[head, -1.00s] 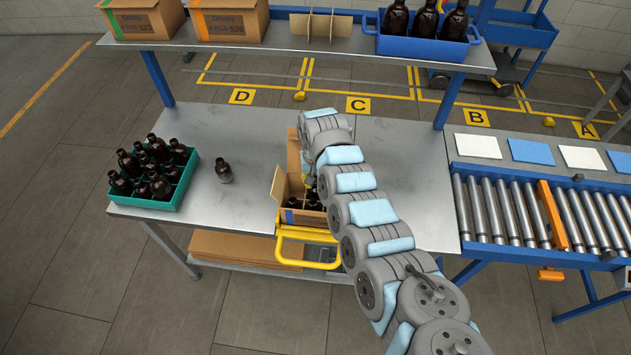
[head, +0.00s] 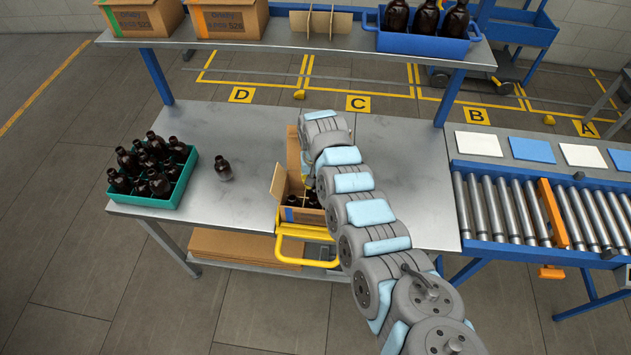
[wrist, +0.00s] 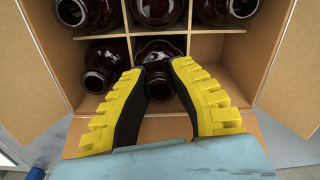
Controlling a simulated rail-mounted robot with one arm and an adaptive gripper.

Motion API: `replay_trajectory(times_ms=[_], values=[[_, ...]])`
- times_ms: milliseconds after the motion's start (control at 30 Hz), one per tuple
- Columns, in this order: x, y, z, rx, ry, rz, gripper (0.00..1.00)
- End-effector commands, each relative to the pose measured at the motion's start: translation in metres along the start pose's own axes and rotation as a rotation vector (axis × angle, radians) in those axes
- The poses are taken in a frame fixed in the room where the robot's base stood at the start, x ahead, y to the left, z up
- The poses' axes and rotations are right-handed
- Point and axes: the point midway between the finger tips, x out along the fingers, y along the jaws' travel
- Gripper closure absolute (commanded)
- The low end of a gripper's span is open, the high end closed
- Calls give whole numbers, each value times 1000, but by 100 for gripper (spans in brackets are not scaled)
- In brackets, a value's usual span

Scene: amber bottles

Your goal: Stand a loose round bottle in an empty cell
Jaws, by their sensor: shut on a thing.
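An open cardboard carton with dividers (head: 283,214) stands on the table, partly hidden behind my arm. It also shows in the wrist view (wrist: 262,60), with brown bottles in several cells. My gripper (wrist: 158,68) has its yellow fingers shut on a brown round bottle (wrist: 160,85) at the middle front cell; how deep it sits is unclear. A loose brown bottle (head: 223,171) stands upright on the table.
A green crate (head: 182,189) full of brown bottles stands at the table's left. A yellow frame (head: 310,254) is at the carton's front. A shelf (head: 270,38) above holds boxes and a blue bin (head: 424,46) with bottles. A roller conveyor (head: 500,207) is at right.

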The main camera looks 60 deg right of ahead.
Motion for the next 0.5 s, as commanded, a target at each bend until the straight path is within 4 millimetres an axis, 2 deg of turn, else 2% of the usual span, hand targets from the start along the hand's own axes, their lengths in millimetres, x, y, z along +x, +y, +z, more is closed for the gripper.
replay_trajectory(times_ms=[500], values=[[13,0,0,0,0,0,100]])
